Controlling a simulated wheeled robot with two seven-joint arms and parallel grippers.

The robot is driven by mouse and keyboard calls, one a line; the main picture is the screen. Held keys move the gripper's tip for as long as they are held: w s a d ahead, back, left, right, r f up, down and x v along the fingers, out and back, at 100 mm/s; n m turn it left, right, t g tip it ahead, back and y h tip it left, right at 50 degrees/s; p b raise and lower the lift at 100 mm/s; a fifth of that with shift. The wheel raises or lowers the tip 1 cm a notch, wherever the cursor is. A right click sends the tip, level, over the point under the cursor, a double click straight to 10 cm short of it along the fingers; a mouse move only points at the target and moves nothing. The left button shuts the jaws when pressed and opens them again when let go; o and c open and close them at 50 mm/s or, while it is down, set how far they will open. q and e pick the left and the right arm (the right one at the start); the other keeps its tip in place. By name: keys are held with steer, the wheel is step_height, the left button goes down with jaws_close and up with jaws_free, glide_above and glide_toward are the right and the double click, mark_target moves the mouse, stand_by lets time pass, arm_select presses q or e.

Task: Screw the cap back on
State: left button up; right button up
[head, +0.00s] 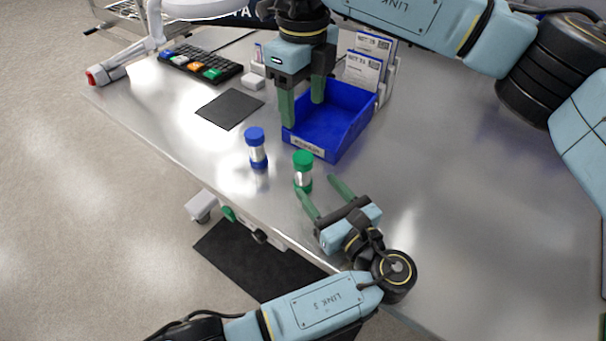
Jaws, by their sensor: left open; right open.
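A small clear bottle with a green top (302,159) and green base stands upright near the table's front edge. A similar bottle with a blue top (255,135) and blue base stands upright to its left. I cannot tell whether either cap is screwed tight. No loose cap is visible on the table. My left gripper (316,186) is open and empty, its fingers pointing toward the green bottle from the lower right, one fingertip close beside its base. My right gripper (303,112) is open and empty, pointing down over the left side of the blue bin.
The blue bin (352,130) stands behind the bottles. A dark square mat (230,109) lies left of it. A keyboard-like rack (201,66) with coloured keys and a small white box (253,81) are farther back. Document holders (365,70) stand behind the bin. The table's right side is clear.

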arm_select(q)
steer(key=shift+v, duration=2.35)
